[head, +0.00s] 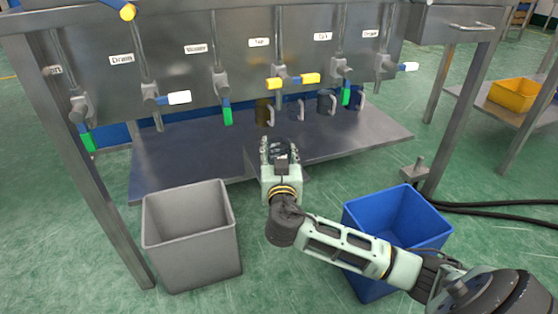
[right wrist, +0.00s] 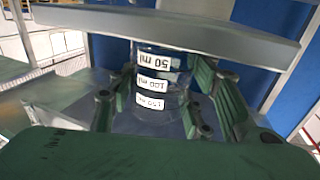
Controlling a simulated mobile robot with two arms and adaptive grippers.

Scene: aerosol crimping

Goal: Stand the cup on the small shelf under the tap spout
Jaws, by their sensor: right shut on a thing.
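My right gripper (head: 279,146) is shut on a clear cup (head: 281,145), in front of the middle tap with yellow handles (head: 280,82). In the right wrist view the cup (right wrist: 160,92) sits between the green fingers, and its white volume labels read upside down. A small grey shelf (head: 253,160) juts from the front of the wide lower shelf, partly hidden by my gripper. I cannot tell whether the cup touches it. The middle tap's spout is hard to make out in the head view. My left gripper is not in view.
Several mugs, including a brown one (head: 264,112) and a dark one (head: 326,102), stand toward the back of the wide metal shelf (head: 190,160). A grey bin (head: 190,240) and a blue bin (head: 400,215) stand on the floor. Other taps line the panel (head: 180,55).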

